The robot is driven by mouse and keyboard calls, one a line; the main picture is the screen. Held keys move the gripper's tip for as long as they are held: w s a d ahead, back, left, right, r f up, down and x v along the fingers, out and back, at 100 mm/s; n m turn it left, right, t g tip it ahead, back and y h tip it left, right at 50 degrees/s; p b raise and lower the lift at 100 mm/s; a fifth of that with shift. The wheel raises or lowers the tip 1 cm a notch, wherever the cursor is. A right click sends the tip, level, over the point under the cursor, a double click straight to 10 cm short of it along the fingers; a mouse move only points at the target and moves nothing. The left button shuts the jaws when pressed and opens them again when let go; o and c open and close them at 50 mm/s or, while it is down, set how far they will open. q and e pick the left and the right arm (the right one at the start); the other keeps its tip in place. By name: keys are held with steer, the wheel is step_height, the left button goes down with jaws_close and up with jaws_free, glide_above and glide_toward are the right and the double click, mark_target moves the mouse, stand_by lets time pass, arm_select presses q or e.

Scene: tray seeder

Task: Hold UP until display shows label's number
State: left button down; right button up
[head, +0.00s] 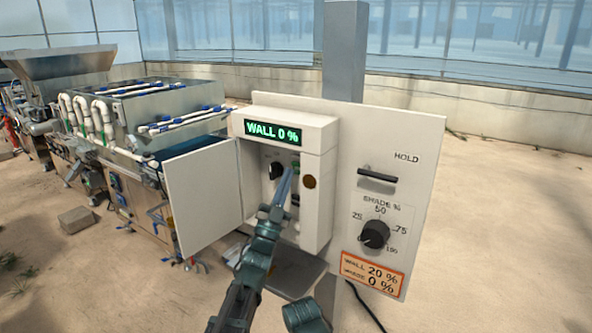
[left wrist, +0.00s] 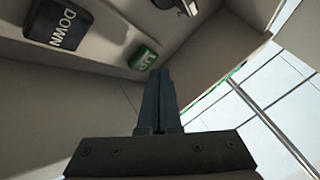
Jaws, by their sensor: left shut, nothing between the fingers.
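The display (head: 274,132) on top of the white control box reads WALL 0 %. The orange label (head: 373,273) on the panel reads WALL 20 % and, on a second line, 0 %. My left gripper (head: 289,172) is shut and empty, inside the open box front. In the left wrist view its closed fingers (left wrist: 158,78) point at the green UP button (left wrist: 143,58), with the tips close by its lower edge. I cannot tell whether they touch it. The black DOWN button (left wrist: 60,24) is to the left of UP there.
The box door (head: 203,198) stands open to the left of my arm. The panel also carries a HOLD slot (head: 377,178) and a SHADE % knob (head: 374,235). A seeder machine (head: 120,130) stands at left; the sandy floor at right is clear.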

arm_select(q)
steer(key=shift+w+d, duration=0.25)
steer(key=shift+w, duration=0.15)
steer(key=shift+w+d, duration=0.25)
steer(key=shift+w, duration=0.05)
stand_by(0.9)
steer(key=shift+s+a, duration=0.1)
stand_by(3.4)
steer(key=shift+s+a, duration=0.4)
steer(key=shift+s, duration=0.2)
steer(key=s+a, duration=0.1)
steer(key=s, duration=0.1)
steer(key=s+a, duration=0.2)
stand_by(0.5)
